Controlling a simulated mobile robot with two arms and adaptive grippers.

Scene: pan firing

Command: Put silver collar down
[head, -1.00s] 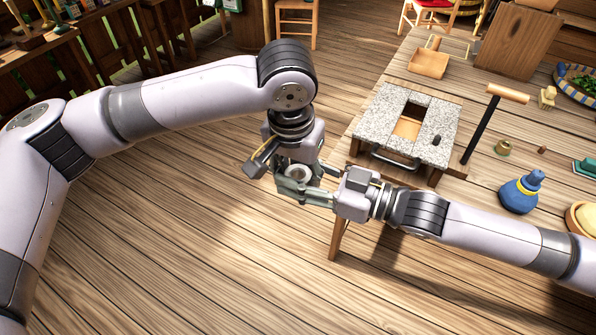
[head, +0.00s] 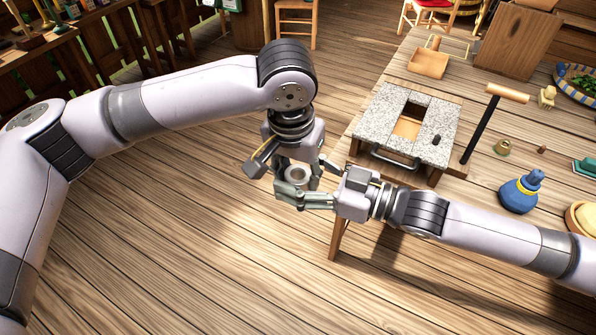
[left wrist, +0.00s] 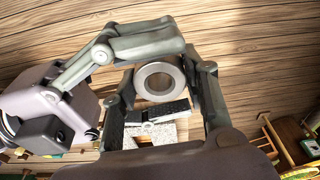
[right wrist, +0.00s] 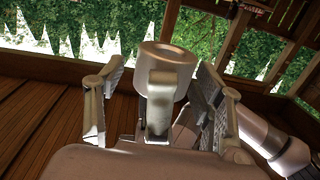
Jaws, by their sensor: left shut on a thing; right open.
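The silver collar (head: 298,174) is a short, thick-walled metal ring, held in the air left of the table. It also shows in the left wrist view (left wrist: 160,81) and in the right wrist view (right wrist: 167,58). My left gripper (head: 296,172) points down from above and is shut on the collar. One of its fingers stands in front of the collar in the right wrist view. My right gripper (head: 305,186) comes in from the right and is open, its fingers spread on either side of the collar with gaps visible.
The wooden table (head: 540,135) stands at the right. On its near left corner is a granite-topped stand (head: 384,117) with a square opening. A black-shafted hammer (head: 480,130), a blue bottle (head: 520,192) and a wooden box (head: 430,62) are on the table. Wooden floor lies below the grippers.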

